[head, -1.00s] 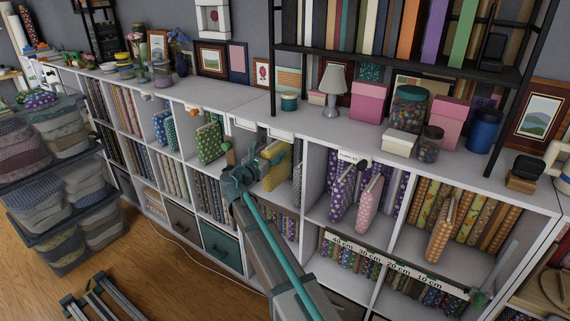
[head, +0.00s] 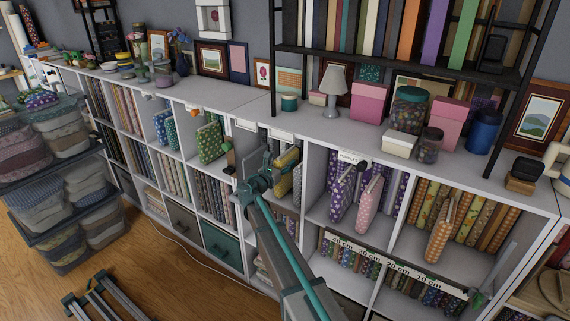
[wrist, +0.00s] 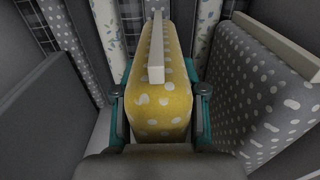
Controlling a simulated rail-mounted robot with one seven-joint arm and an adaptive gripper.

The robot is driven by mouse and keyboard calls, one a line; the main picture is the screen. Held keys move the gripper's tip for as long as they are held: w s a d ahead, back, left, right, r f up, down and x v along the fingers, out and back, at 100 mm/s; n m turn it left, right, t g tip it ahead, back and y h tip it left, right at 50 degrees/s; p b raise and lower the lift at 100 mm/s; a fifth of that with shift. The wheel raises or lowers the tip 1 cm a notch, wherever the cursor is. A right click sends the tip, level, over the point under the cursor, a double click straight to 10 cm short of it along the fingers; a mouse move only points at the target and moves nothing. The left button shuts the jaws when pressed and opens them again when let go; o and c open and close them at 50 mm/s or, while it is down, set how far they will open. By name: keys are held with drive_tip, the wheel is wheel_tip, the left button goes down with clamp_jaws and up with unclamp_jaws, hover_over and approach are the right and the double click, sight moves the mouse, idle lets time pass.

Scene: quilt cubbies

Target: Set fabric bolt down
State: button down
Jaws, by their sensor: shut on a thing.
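The yellow fabric bolt with white dots (wrist: 160,118) stands upright between the two teal fingers of my gripper (wrist: 160,93) in the wrist view. The fingers press on its two sides, and a pale strip runs along its top. In the head view my gripper (head: 268,172) is at the mouth of an upper cubby in the middle of the shelf unit, and the yellow bolt (head: 285,182) shows just right of it, partly hidden. Whether its bottom touches the cubby floor cannot be seen.
A grey dotted bolt (wrist: 262,95) stands close on the right in the wrist view. A dark grey panel (wrist: 38,110) is on the left. Several patterned bolts (wrist: 107,38) line the back. A green dotted bolt (head: 210,144) stands in the cubby to the left.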

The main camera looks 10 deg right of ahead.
drive_tip(key=shift+f, duration=0.1)
drive_tip(key=c, duration=0.7)
unclamp_jaws()
drive_tip(key=shift+o, duration=0.2)
